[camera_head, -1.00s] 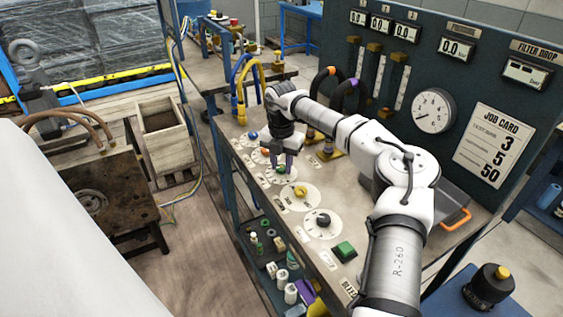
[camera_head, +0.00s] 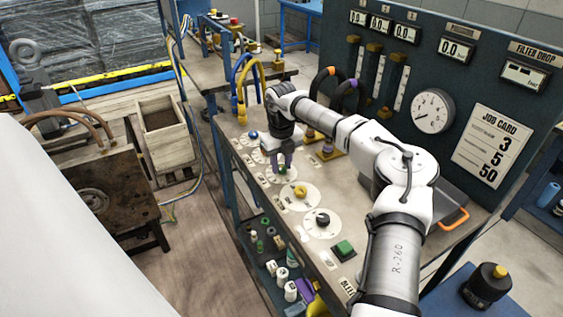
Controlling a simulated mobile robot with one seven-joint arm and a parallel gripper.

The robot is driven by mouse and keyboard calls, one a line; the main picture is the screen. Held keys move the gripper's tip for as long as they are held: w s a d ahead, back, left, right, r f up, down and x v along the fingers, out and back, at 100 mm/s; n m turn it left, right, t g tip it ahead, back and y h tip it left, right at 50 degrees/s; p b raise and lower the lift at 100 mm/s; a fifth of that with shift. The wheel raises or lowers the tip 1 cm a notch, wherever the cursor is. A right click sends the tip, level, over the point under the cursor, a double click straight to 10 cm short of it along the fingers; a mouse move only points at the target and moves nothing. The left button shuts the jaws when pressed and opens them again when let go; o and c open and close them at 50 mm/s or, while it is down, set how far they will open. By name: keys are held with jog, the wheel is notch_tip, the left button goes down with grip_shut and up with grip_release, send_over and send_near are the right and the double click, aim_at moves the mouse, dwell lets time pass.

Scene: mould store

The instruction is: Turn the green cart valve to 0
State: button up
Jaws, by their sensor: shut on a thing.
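The green cart valve (camera_head: 282,170) is a small knob on a round white dial (camera_head: 293,178) on the cart top.
A blue knob (camera_head: 253,135) lies beyond; a yellow knob (camera_head: 300,191), a black knob (camera_head: 323,218) and a green square button (camera_head: 345,248) lie nearer. Hoses (camera_head: 251,80) stand behind. The panel carries a gauge (camera_head: 433,111) and job card (camera_head: 491,146).

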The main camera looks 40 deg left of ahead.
aim_at(281, 166)
jog(key=n, duration=0.4)
jog(key=shift+n, duration=0.3)
jog(key=n, duration=0.4)
dwell(0.4)
jog(key=o, duration=1)
jog(key=shift+c, duration=0.2)
notch_tip(281, 166, up, 14)
jog(key=b, duration=0.2)
